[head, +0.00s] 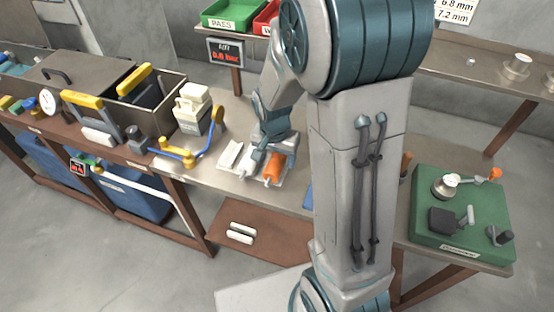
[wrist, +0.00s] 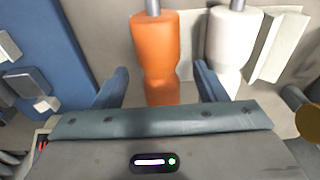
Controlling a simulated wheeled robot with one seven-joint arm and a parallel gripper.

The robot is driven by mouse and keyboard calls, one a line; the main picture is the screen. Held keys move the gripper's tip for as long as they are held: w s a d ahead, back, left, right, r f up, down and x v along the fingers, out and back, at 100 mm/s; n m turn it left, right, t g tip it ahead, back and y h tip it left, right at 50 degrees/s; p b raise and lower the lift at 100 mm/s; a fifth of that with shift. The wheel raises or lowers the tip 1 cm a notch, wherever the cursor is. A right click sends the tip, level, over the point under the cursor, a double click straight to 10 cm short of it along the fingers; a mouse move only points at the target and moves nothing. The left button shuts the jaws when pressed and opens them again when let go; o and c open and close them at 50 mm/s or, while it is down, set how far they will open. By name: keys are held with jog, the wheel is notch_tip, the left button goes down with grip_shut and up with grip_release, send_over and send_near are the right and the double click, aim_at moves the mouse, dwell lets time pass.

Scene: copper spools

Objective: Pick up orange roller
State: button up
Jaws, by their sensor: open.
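The orange roller (wrist: 156,58) lies in the wrist view between the two fingers of my gripper (wrist: 160,88). Its grey shaft end points away at the top, and its near end is hidden by the gripper body. My gripper is open, with a finger on each side of the roller and gaps visible.
A white roller (wrist: 231,45) lies close to the right finger, beside a pale block (wrist: 278,45). A blue panel (wrist: 75,50) is at the left. A green board (head: 470,225) is at the right.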

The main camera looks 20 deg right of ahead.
aim_at(275, 158)
jog(key=shift+f, duration=0.25)
jog(key=c, duration=1.2)
jog(key=shift+r, duration=0.1)
jog(key=shift+c, duration=0.2)
jog(key=shift+r, duration=0.45)
jog(key=r, duration=0.3)
jog(key=shift+s+a+r+b, duration=0.3)
jog(key=shift+a+b, duration=0.1)
jog(key=s+a+r+b, duration=0.1)
jog(key=s+a+r, duration=0.5)
jog(key=s+a, duration=0.1)
jog(key=shift+s+a+r, duration=0.15)
jog(key=shift+a+r, duration=0.05)
jog(key=shift+a, duration=0.2)
